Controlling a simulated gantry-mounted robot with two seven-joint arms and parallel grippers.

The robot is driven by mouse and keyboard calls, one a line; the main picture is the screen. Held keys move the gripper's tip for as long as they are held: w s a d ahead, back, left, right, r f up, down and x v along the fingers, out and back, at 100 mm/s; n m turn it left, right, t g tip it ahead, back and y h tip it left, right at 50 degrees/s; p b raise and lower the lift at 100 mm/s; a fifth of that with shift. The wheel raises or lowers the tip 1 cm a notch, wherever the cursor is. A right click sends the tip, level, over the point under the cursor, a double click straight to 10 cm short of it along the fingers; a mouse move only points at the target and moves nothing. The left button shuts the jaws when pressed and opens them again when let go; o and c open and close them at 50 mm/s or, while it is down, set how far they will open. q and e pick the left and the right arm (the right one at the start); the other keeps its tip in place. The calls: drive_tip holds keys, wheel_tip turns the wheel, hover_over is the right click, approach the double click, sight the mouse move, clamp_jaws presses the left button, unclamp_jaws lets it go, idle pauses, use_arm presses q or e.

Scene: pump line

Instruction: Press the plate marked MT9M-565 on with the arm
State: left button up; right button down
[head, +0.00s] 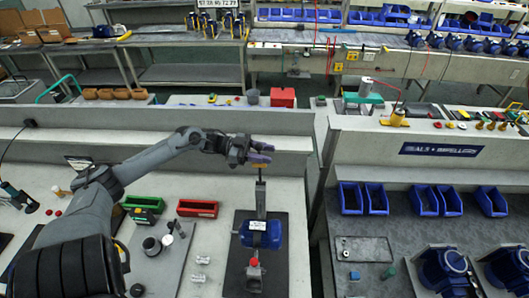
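My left gripper (266,153) is above the dark mat, at the top of an upright grey post (261,197). Its purple-tipped fingers are small here, and whether they are apart or closed cannot be told. A small orange piece shows just below them, at the top of the post; whether they touch it is unclear. A blue pump body (262,236) with a light patch, possibly a plate, sits on the dark mat (239,272) below the gripper. The marking MT9M-565 cannot be read anywhere. A red knob (254,262) is in front of the pump. My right gripper is out of view.
A green bin (143,203) and a red bin (197,209) lie left of the mat, with small metal parts and dark cups nearby. A ledge (220,143) runs behind the gripper. Blue bins (425,200) and blue motors stand on the right bench.

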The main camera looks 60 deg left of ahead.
use_arm(q)
clamp_jaws()
drive_tip(key=shift+d, duration=0.1)
idle(0.4)
